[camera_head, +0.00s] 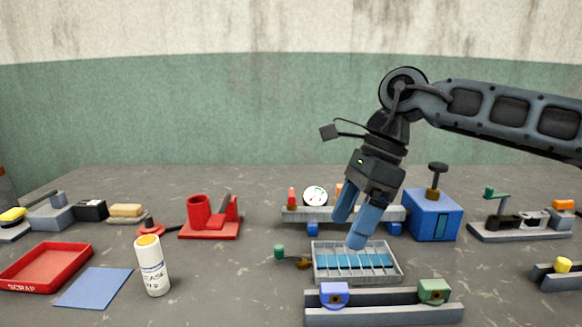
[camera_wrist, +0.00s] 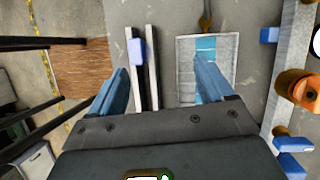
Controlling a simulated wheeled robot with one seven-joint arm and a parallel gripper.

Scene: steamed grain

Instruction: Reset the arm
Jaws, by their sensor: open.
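My gripper (camera_head: 350,226) hangs from the arm on the right side of the head view, its blue fingers pointing down and a little left. The fingers are apart, with nothing seen between them. In the head view the fingertips overlap the upper part of a grey slotted tray (camera_head: 358,278) with blue inside; how far above it they are I cannot tell. In the wrist view the gripper (camera_wrist: 163,72) shows two spread blue fingers. The tray (camera_wrist: 207,45) lies beyond the right finger, partly hidden by it.
A grey rail (camera_head: 384,315) with a blue block and a green block stands in front. A blue box (camera_head: 432,215) with a black knob stands to the right. A red scrap tray (camera_head: 45,267), a blue mat (camera_head: 93,288) and a white bottle (camera_head: 153,270) are at left.

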